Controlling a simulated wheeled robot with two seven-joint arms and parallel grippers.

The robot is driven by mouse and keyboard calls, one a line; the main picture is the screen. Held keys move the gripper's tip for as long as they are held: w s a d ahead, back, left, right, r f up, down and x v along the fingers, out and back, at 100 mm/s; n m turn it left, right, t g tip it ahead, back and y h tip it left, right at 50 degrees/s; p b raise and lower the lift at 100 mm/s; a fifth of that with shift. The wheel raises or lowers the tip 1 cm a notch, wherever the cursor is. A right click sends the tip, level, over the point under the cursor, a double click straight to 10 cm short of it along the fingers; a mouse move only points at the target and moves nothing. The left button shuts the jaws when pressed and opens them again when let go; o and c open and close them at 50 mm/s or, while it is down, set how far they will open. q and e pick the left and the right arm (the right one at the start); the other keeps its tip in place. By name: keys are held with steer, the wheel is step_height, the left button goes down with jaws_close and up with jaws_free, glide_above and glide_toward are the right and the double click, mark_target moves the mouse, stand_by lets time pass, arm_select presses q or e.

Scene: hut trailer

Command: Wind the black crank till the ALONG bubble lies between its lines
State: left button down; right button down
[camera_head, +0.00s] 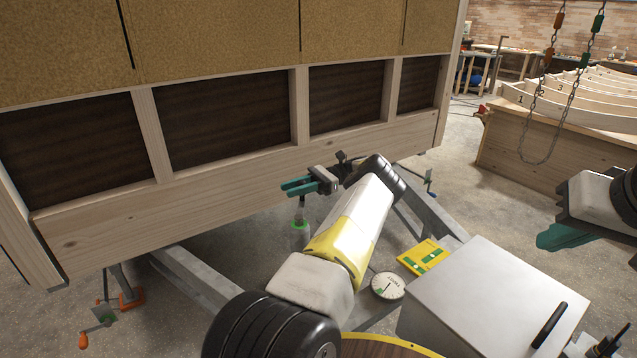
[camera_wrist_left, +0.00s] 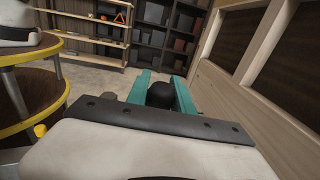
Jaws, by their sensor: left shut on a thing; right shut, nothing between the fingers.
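My left gripper (camera_head: 300,187) has its teal fingers shut beside the wooden hut wall, above a grey post with a green collar (camera_head: 300,232). In the left wrist view the black, rounded crank knob (camera_wrist_left: 160,95) sits between the teal fingers (camera_wrist_left: 160,88). The rest of the crank is hidden in both views. A yellow level plate (camera_head: 423,257) with green vials lies on the trailer frame; the bubbles are too small to read against their lines. My right gripper (camera_head: 570,237) is shut and empty at the right, clear of the trailer.
A round white dial (camera_head: 388,286) lies left of a grey metal box (camera_head: 490,310) with a black handle. A corner jack with an orange handle (camera_head: 84,341) stands lower left. A chain (camera_head: 545,130) hangs at the right beside a wooden bench. Concrete floor lies between.

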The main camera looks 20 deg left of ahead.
arm_select(q)
steer(key=c, duration=1.1)
jaws_free()
steer(key=s+d+r, duration=0.1)
steer(key=s+d, duration=0.2)
steer(key=s, duration=0.1)
steer(key=s+d+r, duration=0.2)
steer(key=s+d, duration=0.1)
steer(key=s, duration=0.1)
steer(key=s+d+r, duration=0.2)
steer(key=s+d, duration=0.1)
steer(key=s, duration=0.2)
steer(key=shift+d, duration=0.1)
